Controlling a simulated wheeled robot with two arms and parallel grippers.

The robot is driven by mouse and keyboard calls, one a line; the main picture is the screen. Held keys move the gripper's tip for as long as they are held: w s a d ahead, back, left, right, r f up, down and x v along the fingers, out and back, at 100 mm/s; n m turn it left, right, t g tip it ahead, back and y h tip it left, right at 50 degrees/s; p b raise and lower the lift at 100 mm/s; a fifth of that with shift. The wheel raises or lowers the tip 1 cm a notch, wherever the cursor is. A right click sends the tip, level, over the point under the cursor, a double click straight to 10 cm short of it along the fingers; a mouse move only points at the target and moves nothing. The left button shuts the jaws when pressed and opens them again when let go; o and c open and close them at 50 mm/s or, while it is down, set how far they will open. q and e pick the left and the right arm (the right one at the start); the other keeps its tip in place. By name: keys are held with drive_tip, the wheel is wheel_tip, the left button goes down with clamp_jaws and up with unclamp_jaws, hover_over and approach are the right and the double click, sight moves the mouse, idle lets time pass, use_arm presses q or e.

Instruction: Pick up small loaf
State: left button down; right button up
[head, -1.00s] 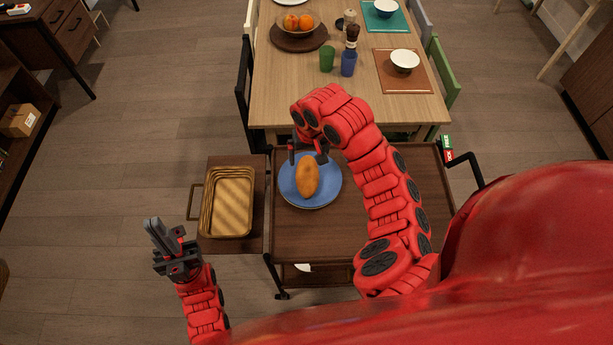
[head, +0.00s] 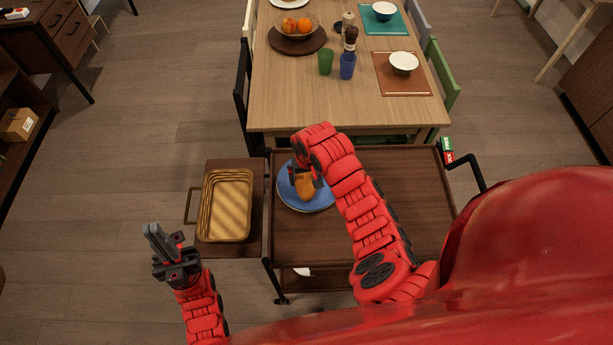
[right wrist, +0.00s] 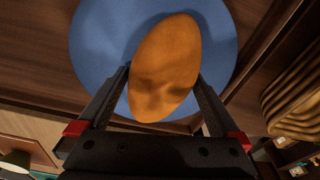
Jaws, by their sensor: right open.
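The small loaf (head: 305,190), oval and golden brown, lies on a blue plate (head: 288,201) on the dark wooden cart. My right gripper (head: 307,179) is over the plate, and its wrist hides part of the loaf. In the right wrist view, the loaf (right wrist: 168,62) lies between the two spread fingers of my right gripper (right wrist: 162,76), with the blue plate (right wrist: 90,50) behind it. Whether either finger touches the loaf is unclear. My left gripper (head: 163,241) is raised left of the cart, away from the loaf; its opening is hard to judge.
A wicker basket (head: 206,212) stands on a side leaf left of the plate and looks empty. The cart top (head: 400,200) is bare right of my right arm. The dining table (head: 285,105) behind holds bowls, cups and a fruit bowl (head: 310,30).

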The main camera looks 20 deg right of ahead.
drive_tip(key=c, duration=1.1)
